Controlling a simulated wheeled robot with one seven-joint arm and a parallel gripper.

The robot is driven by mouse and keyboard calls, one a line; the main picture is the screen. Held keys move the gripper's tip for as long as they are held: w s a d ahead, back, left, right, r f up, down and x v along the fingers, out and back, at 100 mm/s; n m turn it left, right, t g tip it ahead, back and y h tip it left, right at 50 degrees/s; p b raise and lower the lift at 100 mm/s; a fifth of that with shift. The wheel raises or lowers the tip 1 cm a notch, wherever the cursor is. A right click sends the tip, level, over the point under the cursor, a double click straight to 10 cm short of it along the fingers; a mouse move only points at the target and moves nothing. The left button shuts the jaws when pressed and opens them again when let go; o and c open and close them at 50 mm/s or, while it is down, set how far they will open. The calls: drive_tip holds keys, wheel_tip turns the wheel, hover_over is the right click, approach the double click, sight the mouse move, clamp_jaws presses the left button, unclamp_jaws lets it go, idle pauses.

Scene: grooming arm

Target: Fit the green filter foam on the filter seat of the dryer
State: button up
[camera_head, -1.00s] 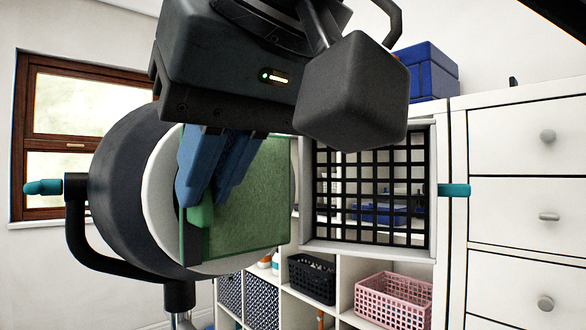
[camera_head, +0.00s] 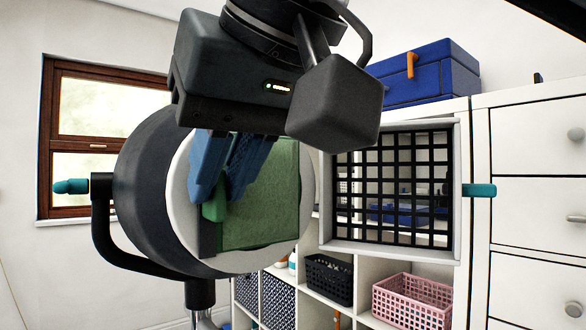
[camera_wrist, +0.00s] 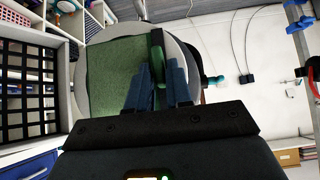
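The dryer (camera_head: 142,190) is a dark drum on a black fork stand at left, with a pale round front (camera_head: 180,190) where the filter seat is. The green filter foam (camera_head: 268,200) is a square pad standing upright against this front, with a dark strip and a green tab (camera_head: 214,208) at its left side. My gripper (camera_head: 220,205) has its blue fingers on both sides of the tab and looks shut on it. The wrist view also shows the foam (camera_wrist: 112,75) and the tab between the fingers (camera_wrist: 157,68). The seat behind the foam is hidden.
An open square frame with a black grille (camera_head: 390,190) and teal handle (camera_head: 479,190) stands just right of the foam. Behind are white drawers (camera_head: 535,185), a blue box (camera_head: 420,75), a black basket (camera_head: 330,278) and a pink basket (camera_head: 412,300). A window is at left.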

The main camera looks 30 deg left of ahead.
drive_tip(key=o, duration=0.4)
drive_tip(key=shift+c, duration=0.2)
drive_tip(key=shift+d+r, duration=0.1)
drive_tip(key=v, duration=0.7)
drive_tip(key=shift+d+r, duration=0.2)
